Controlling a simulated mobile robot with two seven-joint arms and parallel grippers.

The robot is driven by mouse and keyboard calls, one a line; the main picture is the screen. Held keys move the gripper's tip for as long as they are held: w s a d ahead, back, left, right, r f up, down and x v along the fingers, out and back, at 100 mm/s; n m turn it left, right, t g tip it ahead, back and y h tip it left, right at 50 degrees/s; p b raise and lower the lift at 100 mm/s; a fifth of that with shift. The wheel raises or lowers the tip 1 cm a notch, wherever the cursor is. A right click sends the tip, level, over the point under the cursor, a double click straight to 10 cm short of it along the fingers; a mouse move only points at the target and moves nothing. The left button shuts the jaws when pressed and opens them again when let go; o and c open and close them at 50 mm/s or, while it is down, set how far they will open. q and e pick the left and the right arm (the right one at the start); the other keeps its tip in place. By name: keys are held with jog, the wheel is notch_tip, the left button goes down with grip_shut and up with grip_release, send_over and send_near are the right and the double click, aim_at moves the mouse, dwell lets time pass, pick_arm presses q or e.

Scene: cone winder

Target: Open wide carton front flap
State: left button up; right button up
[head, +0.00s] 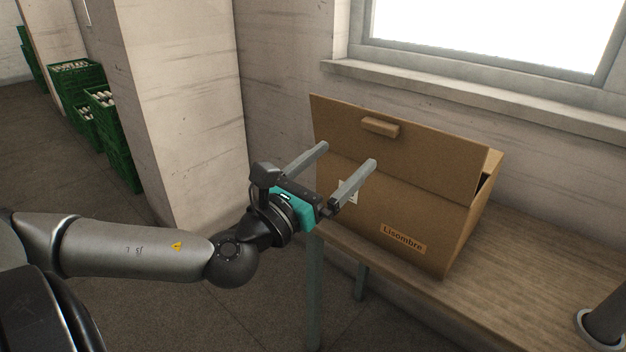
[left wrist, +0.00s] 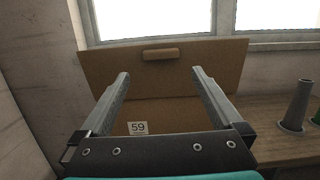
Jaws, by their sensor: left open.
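A brown carton (head: 400,215) marked "Lisombre" sits on the wooden bench. Its wide front flap (head: 430,155) slants up from the front top edge, with a dark gap at its right side. The flap (left wrist: 215,60) also shows in the left wrist view. A small block-shaped handle (head: 380,127) is on the flap; it shows in the left wrist view (left wrist: 160,55) beyond and between the fingertips. My left gripper (head: 348,156) is open and empty in front of the carton, its fingers pointing at the flap. Contact cannot be told. My right gripper is out of view.
The bench (head: 535,255) has bare room right of the carton. A wall and window sill (head: 480,100) lie close behind. A pale pillar (head: 170,110) stands left, with green crates (head: 115,140) beyond it.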

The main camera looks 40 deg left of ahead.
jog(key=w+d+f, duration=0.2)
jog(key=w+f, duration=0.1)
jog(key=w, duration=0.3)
pick_arm(q)
jog(key=p+v, duration=0.2)
jog(key=v, duration=0.1)
jog(key=p+v, duration=0.1)
jog(key=v, duration=0.1)
jog(key=shift+s+f, duration=0.15)
jog(key=shift+f, duration=0.2)
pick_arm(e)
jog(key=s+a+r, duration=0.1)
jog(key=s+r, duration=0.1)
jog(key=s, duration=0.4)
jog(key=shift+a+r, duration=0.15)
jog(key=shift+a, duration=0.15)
